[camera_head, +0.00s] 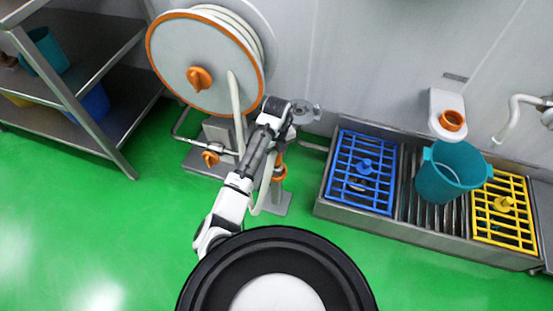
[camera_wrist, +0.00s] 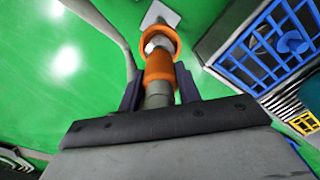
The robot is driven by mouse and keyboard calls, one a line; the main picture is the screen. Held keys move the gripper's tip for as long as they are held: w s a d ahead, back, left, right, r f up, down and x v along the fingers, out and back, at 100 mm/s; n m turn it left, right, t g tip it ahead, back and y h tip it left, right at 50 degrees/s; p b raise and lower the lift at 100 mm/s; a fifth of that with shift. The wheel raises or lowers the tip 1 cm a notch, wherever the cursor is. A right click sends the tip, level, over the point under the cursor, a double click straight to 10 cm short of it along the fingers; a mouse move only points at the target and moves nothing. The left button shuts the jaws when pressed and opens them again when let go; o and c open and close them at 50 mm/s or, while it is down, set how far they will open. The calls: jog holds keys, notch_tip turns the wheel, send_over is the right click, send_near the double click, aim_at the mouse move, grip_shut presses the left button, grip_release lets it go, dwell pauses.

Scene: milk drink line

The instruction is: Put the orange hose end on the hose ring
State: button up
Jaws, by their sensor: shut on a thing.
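My gripper (camera_wrist: 158,92) is shut on the orange hose end (camera_wrist: 159,68), with a dark finger on each side of it. The hose end has a grey lower part between the fingers. An orange ring (camera_wrist: 160,40) lies just beyond it in the wrist view, in line with it, around a pale metallic part. I cannot tell whether the hose end sits in this ring or only lines up with it. In the head view the orange ring (camera_head: 279,174) shows on a short stand below my wrist. My arm hides most of the gripper there.
The hose reel (camera_head: 188,62) with its orange rim stands behind my arm. A steel trough with a blue grate (camera_head: 361,170), teal bucket (camera_head: 440,180) and yellow grate (camera_head: 503,210) is right. A wall holder (camera_head: 446,103) has another orange ring. A shelf (camera_head: 85,87) stands left.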

aim_at(277, 159)
jog(key=shift+f, duration=1.95)
jog(key=shift+f, duration=0.1)
jog(key=o, duration=1.2)
jog(key=shift+b, duration=0.3)
jog(key=shift+c, duration=0.2)
notch_tip(277, 159, up, 12)
jog(key=shift+r+p, duration=0.1)
jog(key=shift+p, duration=0.75)
